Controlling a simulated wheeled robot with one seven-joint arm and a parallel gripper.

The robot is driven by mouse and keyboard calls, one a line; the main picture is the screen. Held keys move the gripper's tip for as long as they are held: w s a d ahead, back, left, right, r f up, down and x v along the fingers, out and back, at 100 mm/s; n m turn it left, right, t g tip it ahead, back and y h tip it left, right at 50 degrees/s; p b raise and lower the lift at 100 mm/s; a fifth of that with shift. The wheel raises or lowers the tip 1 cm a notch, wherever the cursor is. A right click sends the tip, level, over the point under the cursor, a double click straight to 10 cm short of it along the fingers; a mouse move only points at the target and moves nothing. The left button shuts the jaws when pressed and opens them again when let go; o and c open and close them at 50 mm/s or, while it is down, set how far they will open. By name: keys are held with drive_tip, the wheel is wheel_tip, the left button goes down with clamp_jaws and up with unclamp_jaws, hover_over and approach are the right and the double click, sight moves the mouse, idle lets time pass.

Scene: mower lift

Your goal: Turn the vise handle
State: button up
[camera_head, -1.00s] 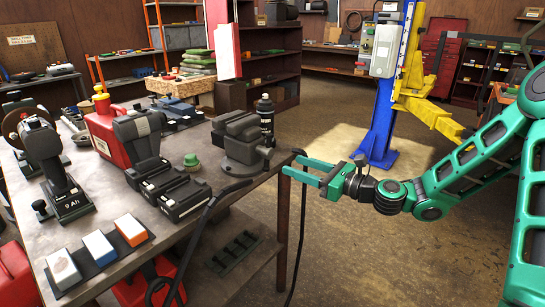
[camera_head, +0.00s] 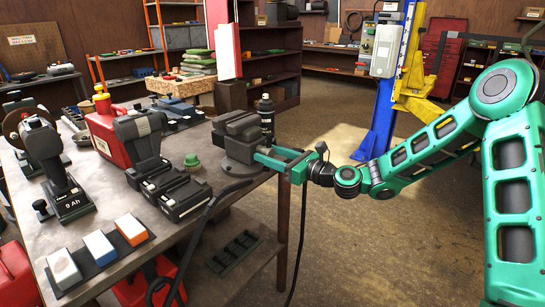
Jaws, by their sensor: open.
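The dark grey vise (camera_head: 238,143) is mounted at the right corner of the workbench. Its jaws face up and its handle side points right, toward my gripper. My green gripper (camera_head: 268,157) is open, with its fingertips reaching the right side of the vise, at the handle's place. The handle is largely hidden by the fingers, and I cannot tell whether it lies between them or whether they touch it. My arm comes in from the right.
A black spray can (camera_head: 266,117) stands just behind the vise. A black cable (camera_head: 205,222) hangs over the bench (camera_head: 92,192) edge. Battery packs (camera_head: 186,200) and a green knob (camera_head: 192,161) lie left of the vise. The floor (camera_head: 365,250) right of the bench is open.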

drive_tip(key=c, duration=1.1)
drive_tip(key=shift+o, duration=0.4)
drive_tip(key=shift+d, duration=0.2)
drive_tip(key=shift+a, duration=0.1)
drive_tip(key=shift+c, duration=0.2)
drive_tip(key=shift+n, duration=0.3)
